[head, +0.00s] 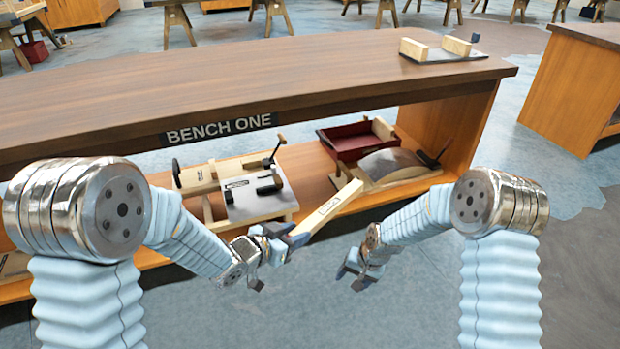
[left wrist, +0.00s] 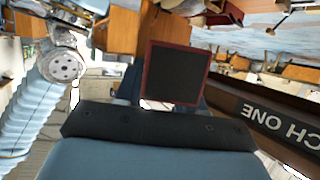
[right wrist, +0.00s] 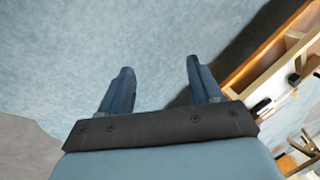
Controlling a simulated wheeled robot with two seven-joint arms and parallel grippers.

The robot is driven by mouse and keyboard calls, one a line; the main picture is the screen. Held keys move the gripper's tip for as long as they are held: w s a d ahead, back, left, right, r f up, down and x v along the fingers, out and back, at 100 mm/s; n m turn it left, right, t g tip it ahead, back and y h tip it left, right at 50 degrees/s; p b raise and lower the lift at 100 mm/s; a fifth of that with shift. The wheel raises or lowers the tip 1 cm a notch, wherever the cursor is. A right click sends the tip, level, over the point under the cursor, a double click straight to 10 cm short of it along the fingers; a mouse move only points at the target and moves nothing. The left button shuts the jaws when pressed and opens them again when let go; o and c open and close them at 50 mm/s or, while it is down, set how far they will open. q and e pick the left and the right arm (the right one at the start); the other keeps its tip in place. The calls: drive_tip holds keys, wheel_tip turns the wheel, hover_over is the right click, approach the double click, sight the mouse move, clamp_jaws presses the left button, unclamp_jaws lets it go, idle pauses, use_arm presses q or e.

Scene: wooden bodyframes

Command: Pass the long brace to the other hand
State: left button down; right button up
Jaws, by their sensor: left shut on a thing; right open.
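The long brace (head: 330,208) is a pale wooden bar with a dark printed mark. My left gripper (head: 292,240) is shut on its lower left end. The bar slants up and to the right in the head view, in front of the bench shelf. My right gripper (head: 352,275) is open and empty, below and to the right of the brace and apart from it. The right wrist view shows its two blue fingers (right wrist: 160,75) spread with nothing between them. In the left wrist view a dark square with a red edge (left wrist: 178,73) hides the fingertips; I cannot tell what it is.
The bench (head: 250,85), marked BENCH ONE, stands ahead with a low shelf. On the shelf are a wooden fixture with a grey plate (head: 258,198) and a dark red tray (head: 352,140). A small wooden fixture (head: 440,50) sits on the top. Floor is clear between my arms.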

drive_tip(key=w+d+r+m+h, duration=0.1)
drive_tip(key=w+r, duration=0.7)
drive_tip(key=r, duration=0.2)
use_arm(q)
drive_tip(key=c, duration=1.9)
unclamp_jaws()
drive_tip(key=shift+o, duration=0.2)
clamp_jaws()
use_arm(e)
wheel_tip(320, 180, up, 20)
drive_tip(key=m+h, duration=0.3)
hover_over(322, 216)
drive_tip(key=a, duration=0.2)
drive_tip(key=f, duration=0.4)
drive_tip(key=w+f, duration=0.1)
drive_tip(key=f, duration=0.2)
drive_tip(key=w+f, duration=0.1)
drive_tip(key=f, duration=0.3)
drive_tip(key=shift+d+f, duration=0.3)
drive_tip(key=shift+f, duration=0.05)
drive_tip(key=shift+c, duration=0.5)
